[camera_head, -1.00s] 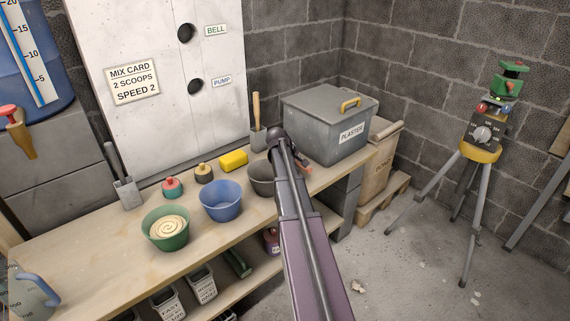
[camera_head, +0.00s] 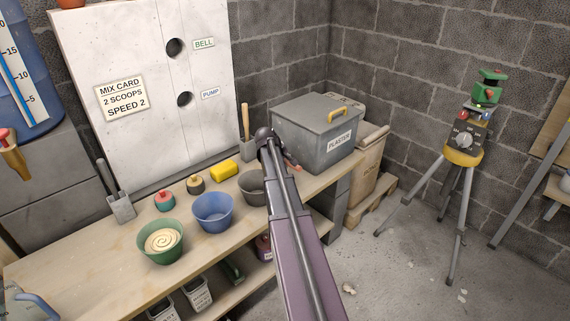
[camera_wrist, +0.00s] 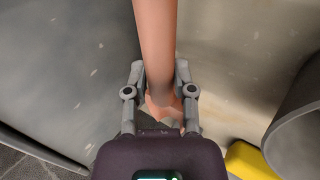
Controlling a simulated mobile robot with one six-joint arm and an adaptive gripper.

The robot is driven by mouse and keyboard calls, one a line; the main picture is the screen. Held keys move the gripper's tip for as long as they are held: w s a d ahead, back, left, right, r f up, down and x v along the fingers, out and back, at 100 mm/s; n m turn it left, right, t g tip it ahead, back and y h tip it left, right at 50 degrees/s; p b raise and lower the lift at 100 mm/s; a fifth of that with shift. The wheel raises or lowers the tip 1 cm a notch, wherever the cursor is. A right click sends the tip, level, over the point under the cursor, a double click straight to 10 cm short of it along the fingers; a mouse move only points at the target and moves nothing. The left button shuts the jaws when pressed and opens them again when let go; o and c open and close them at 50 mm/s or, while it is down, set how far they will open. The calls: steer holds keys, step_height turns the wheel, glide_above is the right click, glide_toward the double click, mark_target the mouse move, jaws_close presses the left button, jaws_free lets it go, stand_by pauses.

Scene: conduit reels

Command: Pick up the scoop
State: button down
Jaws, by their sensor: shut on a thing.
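An orange-brown handle, seemingly the scoop's (camera_wrist: 155,35), runs up the middle of the wrist view between the two fingers of my gripper (camera_wrist: 160,75). The fingers are shut on it, one on each side. In the head view a small reddish-brown end of the scoop (camera_head: 292,164) shows just past my arm, beside the front of the grey plaster bin (camera_head: 318,138). My arm hides most of the gripper there. The scoop's bowl is not clearly seen, and I cannot tell whether the scoop touches the bench.
The bench (camera_head: 85,245) holds a grey bowl (camera_head: 252,186) beside my arm, a blue bowl (camera_head: 213,212), a green bowl (camera_head: 161,240) with pale mix, and a yellow sponge (camera_head: 224,174). A holder with a wooden-handled tool (camera_head: 245,118) stands behind. A tripod (camera_head: 460,158) stands right.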

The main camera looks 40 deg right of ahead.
steer(key=shift+r+p, duration=2.1)
steer(key=shift+r, duration=0.4)
stand_by(0.4)
steer(key=shift+s, duration=0.1)
